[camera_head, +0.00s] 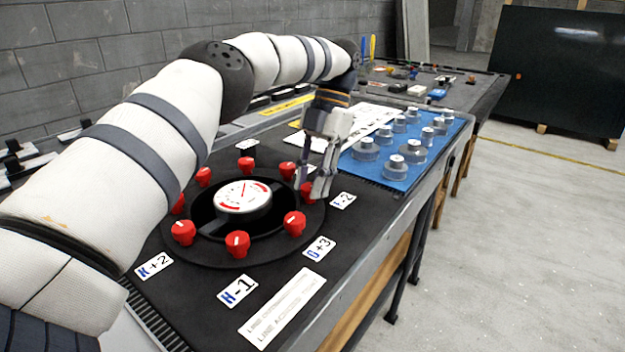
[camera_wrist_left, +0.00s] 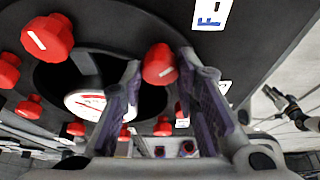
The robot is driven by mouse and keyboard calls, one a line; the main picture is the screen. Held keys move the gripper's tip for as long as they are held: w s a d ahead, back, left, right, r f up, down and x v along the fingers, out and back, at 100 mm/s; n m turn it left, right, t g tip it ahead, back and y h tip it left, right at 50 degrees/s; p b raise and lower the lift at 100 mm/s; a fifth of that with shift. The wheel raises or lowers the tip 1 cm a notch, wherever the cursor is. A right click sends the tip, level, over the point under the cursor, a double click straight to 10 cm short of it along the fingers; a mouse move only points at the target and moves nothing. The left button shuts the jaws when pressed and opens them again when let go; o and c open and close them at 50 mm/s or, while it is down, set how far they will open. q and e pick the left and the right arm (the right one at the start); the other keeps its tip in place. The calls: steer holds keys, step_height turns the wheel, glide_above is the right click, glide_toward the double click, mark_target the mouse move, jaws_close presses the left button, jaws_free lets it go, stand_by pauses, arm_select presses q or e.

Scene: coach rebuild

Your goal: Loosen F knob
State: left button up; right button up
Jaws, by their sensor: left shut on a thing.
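The F knob is a red knob (camera_head: 307,193) on the right side of the black ring (camera_head: 225,258), beside a label reading F-2 (camera_head: 343,200). My left gripper (camera_head: 318,192) reaches down over it from above and partly hides it. In the left wrist view the red knob (camera_wrist_left: 160,65) sits between the two fingertips of my left gripper (camera_wrist_left: 162,68), which is shut on it. The F label (camera_wrist_left: 212,12) shows just beyond. A round gauge (camera_head: 243,196) with a white face stands at the ring's centre. My right gripper is not in view.
Several other red knobs (camera_head: 294,222) stand around the ring, close to the gripper. A blue mat (camera_head: 378,176) with several clear-based, metal-topped pieces (camera_head: 412,150) lies to the right. Floor is open beyond the bench edge. A black panel (camera_head: 562,68) stands at the far right.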

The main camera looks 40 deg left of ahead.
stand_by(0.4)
arm_select(q)
steer(key=o, duration=1.1)
steer(key=shift+o, duration=0.2)
